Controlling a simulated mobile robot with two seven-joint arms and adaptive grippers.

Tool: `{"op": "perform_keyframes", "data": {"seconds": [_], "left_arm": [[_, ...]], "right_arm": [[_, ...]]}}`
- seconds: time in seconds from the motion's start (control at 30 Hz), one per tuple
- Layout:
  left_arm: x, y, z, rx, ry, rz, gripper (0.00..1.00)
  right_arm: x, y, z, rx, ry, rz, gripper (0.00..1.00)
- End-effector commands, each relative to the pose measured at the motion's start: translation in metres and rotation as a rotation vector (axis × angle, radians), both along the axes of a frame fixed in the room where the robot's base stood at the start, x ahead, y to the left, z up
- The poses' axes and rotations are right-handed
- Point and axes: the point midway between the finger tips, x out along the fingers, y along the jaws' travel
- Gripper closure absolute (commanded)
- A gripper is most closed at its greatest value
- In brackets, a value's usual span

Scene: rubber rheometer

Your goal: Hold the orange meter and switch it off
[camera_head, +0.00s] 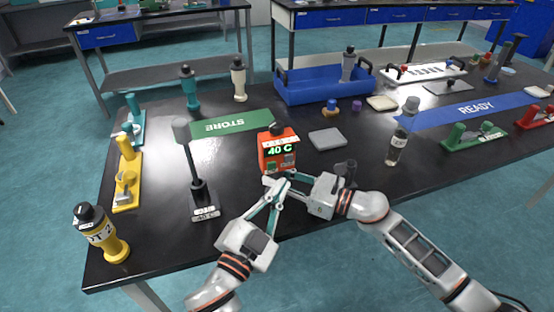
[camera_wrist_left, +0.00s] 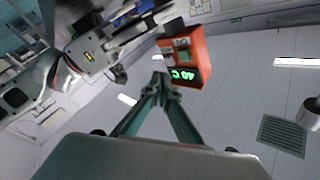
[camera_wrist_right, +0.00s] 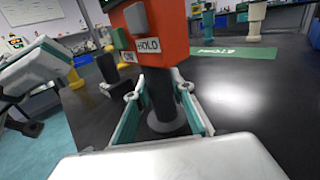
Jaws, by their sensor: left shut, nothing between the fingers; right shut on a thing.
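The orange meter (camera_head: 277,156) stands upright near the table's front edge, its lit green display reading 40 C. In the right wrist view the meter (camera_wrist_right: 160,28) shows HOLD and ON labels, with a green and a grey button. My right gripper (camera_wrist_right: 160,105) is shut around the dark post under the orange body. It also shows in the head view (camera_head: 274,181). My left gripper (camera_head: 284,178) is shut and empty, just in front of the meter's lower face. In the left wrist view its fingertips (camera_wrist_left: 162,84) are close to the meter (camera_wrist_left: 198,52); contact is unclear.
A dark stand labelled 40 C (camera_head: 198,190) is left of my left arm. A clear bottle with a grey cap (camera_head: 398,145) and a grey square plate (camera_head: 327,139) are to the right. A green STORE mat (camera_head: 255,122) lies behind.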

Motion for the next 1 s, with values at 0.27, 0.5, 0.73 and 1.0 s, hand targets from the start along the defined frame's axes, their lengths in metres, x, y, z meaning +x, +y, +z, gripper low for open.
{"op": "perform_keyframes", "data": {"seconds": [0.27, 0.5, 0.73, 1.0], "left_arm": [[0.026, 0.008, 0.0, 0.002, 0.0, 0.0, 1.0], [0.033, 0.01, 0.0, 0.0, 0.001, 0.001, 1.0], [0.033, 0.01, 0.0, 0.0, 0.001, 0.001, 1.0], [0.033, 0.01, 0.0, 0.0, 0.001, 0.001, 1.0]], "right_arm": [[0.0, 0.0, 0.0, 0.0, 0.0, 0.0, 1.0], [0.0, 0.0, 0.0, 0.0, 0.0, 0.0, 1.0], [0.0, 0.0, 0.0, 0.0, 0.0, 0.0, 1.0], [0.0, 0.0, 0.0, 0.0, 0.0, 0.0, 1.0]]}}
